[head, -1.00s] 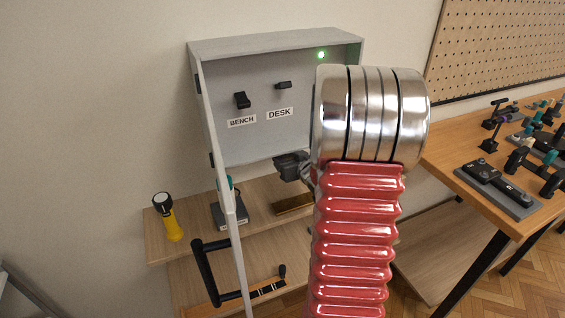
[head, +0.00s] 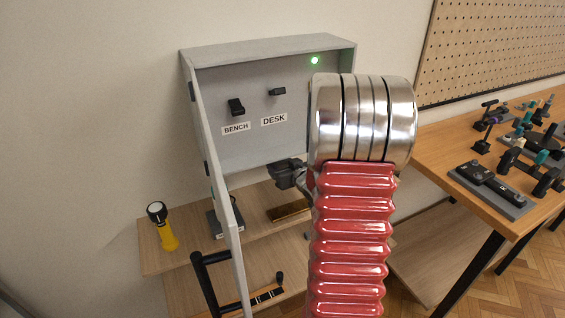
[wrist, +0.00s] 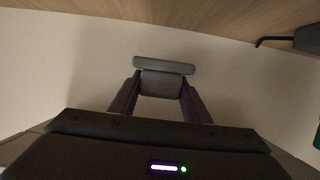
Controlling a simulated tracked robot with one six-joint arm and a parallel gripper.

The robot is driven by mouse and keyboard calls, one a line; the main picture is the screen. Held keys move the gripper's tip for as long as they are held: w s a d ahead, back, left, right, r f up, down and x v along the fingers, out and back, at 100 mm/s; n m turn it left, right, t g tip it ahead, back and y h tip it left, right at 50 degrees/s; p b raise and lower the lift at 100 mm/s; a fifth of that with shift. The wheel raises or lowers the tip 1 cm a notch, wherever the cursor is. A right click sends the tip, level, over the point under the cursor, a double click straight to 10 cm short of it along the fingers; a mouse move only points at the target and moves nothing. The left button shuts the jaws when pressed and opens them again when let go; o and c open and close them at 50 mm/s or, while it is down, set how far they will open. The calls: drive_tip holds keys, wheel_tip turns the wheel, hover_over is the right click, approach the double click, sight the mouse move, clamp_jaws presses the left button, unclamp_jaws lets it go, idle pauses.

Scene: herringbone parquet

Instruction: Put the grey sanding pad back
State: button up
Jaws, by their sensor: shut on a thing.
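In the wrist view my gripper (wrist: 161,88) is shut on the grey sanding pad (wrist: 163,66). The pad has a narrow block between the fingers and a wider flat grey bar beyond the tips. Pale wall shows behind it, with a wooden surface along the top edge. In the head view my red ribbed arm with its silver end covers the middle. A dark grey shape (head: 287,173) sticks out left of it above the shelf; I cannot tell whether it is gripper or pad. The pad's place is not clearly identifiable.
A grey cabinet (head: 212,52) with BENCH and DESK switches and a green light has its door (head: 212,160) open. A workbench (head: 447,140) with several tools stands right.

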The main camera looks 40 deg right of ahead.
drive_tip(key=shift+w+f, duration=0.2)
drive_tip(key=shift+f, duration=0.45)
drive_tip(key=shift+s+f, duration=0.1)
drive_tip(key=shift+f, duration=2.6)
drive_tip(key=shift+f, duration=0.2)
drive_tip(key=o, duration=1.1)
drive_tip(key=shift+o, duration=0.6)
drive_tip(key=shift+o, duration=1.2)
drive_tip(key=shift+s, duration=0.1)
drive_tip(key=v, duration=1.3)
drive_tip(key=shift+s+a, duration=0.15)
drive_tip(key=shift+s, duration=0.15)
